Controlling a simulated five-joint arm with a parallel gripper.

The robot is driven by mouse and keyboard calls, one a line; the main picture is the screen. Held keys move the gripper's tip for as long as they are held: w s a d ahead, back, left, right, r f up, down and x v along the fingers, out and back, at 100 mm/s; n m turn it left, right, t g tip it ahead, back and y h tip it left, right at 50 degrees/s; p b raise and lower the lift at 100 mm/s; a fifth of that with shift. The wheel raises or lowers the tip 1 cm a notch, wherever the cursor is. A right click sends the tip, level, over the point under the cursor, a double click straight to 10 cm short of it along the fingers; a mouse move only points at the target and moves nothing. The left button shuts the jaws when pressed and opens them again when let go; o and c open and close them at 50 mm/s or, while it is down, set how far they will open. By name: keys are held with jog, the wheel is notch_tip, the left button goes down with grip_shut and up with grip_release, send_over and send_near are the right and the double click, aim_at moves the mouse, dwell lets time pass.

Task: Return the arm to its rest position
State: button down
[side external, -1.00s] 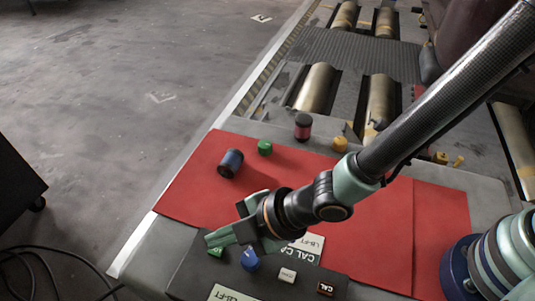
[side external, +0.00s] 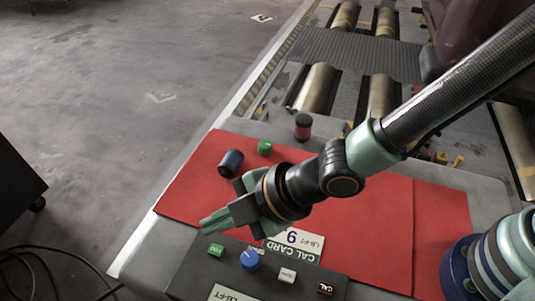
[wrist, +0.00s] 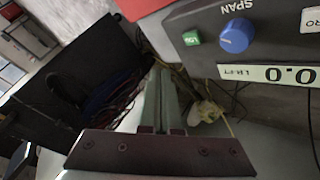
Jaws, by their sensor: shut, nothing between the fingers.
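My gripper (side external: 215,220) is shut and empty in the side external view. It hangs in the air above the left end of the dark control box (side external: 200,261), its fingers pointing left. In the wrist view my gripper (wrist: 162,82) shows as two green fingers pressed together. In the wrist view the blue knob (wrist: 236,36) and green button (wrist: 191,38) are at the upper right, apart from the fingers.
A red mat (side external: 385,235) lies behind the box. On it are a blue-and-black cylinder (side external: 231,162) and a green piece (side external: 264,147). A red-and-black cylinder (side external: 303,126) stands behind. Metal rollers (side external: 316,88) lie beyond.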

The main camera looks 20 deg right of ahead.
jog(key=w+d+r+m+t+h, duration=0.1)
jog(key=w+d+r+m, duration=0.2)
jog(key=d, duration=0.4)
jog(key=w+d+r+m+h, duration=0.2)
jog(key=w+d+r+m, duration=0.15)
jog(key=d, duration=0.35)
jog(key=w+d+r+m+t+h, duration=0.1)
jog(key=w+d+r+m, duration=0.25)
jog(key=d, duration=0.35)
jog(key=s+d+r+m+h, duration=0.1)
jog(key=s+d+m, duration=0.1)
jog(key=d, duration=0.4)
jog(key=s+d+r+m+g+h, duration=0.1)
jog(key=s+d+m, duration=0.2)
jog(key=d+m, duration=0.2)
jog(key=s+d+r+m+h, duration=0.1)
jog(key=s+d+m, duration=0.2)
jog(key=d, duration=0.6)
jog(key=shift+r+h, duration=0.35)
jog(key=shift+h, duration=0.05)
jog(key=shift+s, duration=0.1)
